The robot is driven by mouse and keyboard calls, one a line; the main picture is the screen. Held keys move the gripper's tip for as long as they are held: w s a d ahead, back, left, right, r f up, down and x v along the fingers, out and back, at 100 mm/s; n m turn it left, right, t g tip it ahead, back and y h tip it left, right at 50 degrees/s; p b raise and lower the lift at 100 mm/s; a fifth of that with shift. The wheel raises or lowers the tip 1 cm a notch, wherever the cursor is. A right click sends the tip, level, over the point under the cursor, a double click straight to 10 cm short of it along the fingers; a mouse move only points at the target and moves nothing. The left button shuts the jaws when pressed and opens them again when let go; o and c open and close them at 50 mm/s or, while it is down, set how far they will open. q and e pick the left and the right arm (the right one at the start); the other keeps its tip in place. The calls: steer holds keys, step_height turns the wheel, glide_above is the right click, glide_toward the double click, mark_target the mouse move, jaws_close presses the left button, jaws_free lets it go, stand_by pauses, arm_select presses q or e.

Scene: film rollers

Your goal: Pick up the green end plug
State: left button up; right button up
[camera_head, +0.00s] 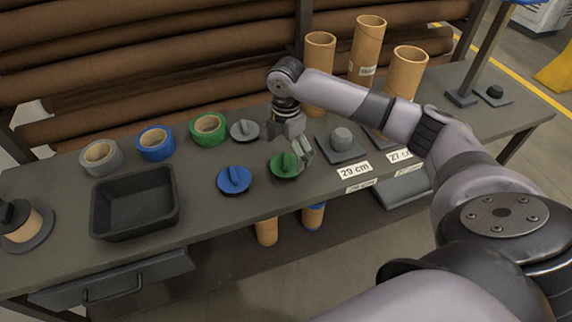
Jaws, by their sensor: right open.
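The green end plug (283,165) lies on the grey workbench (205,215), a round disc with a raised grip on top. My right gripper (303,152) is open and points down at the right side of the green plug. One finger overlaps the plug's right edge in the picture. I cannot tell whether it touches. A blue end plug (234,180) lies to the left of the green one, and a grey end plug (244,130) lies behind it. My left gripper does not show.
Grey (88,168), blue (142,153) and green (195,139) tape rolls stand at the back left, behind a black tray (104,226). Cardboard tubes (318,52) stand at the back right. A grey peg on a square base (341,141) is right of the gripper.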

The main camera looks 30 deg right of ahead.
mark_target(286, 159)
steer(key=f, duration=0.5)
steer(key=shift+w+d+f+p, duration=0.15)
steer(key=shift+w+p, duration=0.1)
steer(key=shift+p, duration=0.15)
steer(key=shift+c, duration=0.4)
steer(key=c, duration=1.2)
